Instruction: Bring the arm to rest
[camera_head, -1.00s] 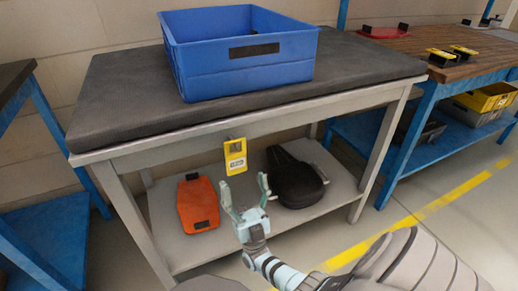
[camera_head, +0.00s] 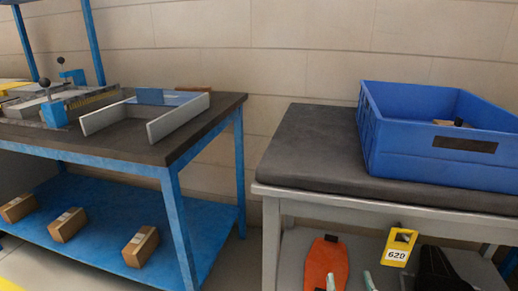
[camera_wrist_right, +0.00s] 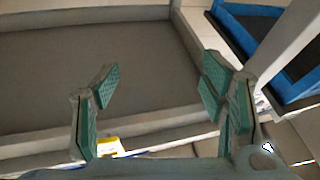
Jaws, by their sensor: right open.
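My right gripper (camera_head: 350,284) shows only as two pale fingertips at the bottom edge of the head view, in front of the grey bench's lower shelf. In the right wrist view my right gripper (camera_wrist_right: 158,90) is open, its green-padded fingers wide apart with nothing between them. Below and beyond the fingers is a flat grey surface with a raised edge. My right arm is otherwise out of the head view. My left gripper is not in view.
A blue crate (camera_head: 430,168) stands on the dark-topped bench (camera_head: 310,150). An orange item (camera_head: 326,262) and a black case (camera_head: 440,268) are below. A blue workbench (camera_head: 172,200) with boxes stands left.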

